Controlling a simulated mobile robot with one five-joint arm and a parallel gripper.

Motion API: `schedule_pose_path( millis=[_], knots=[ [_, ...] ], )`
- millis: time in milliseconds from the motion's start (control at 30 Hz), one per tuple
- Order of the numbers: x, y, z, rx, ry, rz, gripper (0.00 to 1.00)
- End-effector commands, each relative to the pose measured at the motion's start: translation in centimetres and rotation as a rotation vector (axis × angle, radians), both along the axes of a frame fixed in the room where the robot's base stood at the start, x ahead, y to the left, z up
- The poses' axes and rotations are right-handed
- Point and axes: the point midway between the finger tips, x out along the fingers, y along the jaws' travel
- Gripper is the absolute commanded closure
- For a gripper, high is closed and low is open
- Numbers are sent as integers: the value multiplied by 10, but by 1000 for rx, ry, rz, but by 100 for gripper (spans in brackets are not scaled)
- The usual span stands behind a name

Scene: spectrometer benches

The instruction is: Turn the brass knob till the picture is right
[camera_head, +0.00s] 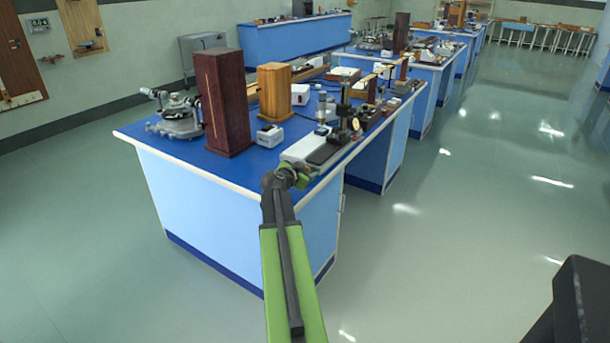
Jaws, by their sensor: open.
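My gripper (300,177) is at the near right corner of the closest blue bench (150,132), beside a white box-shaped instrument (303,149). Its fingers are small and partly hidden by my own wrist. They look empty. A black upright instrument (343,124) stands just beyond the white box, on a dark flat base. A small round brass-coloured part (357,125) shows at its right side. I cannot tell whether this is the brass knob. I cannot make out any picture or display on the bench.
A tall dark red wooden box (222,105) and a lighter wooden box (273,92) stand on the bench. A metal spectrometer (178,118) is at its left. More crowded blue benches (428,80) run back. The floor (480,220) to the right is clear.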

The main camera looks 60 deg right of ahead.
Motion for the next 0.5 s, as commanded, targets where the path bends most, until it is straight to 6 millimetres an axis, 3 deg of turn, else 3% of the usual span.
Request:
schedule_pose_path(
  millis=[233,500],
  knots=[
    [0,-1,0,0,0,0,50],
    [0,-1,0,0,0,1,84]
  ],
)
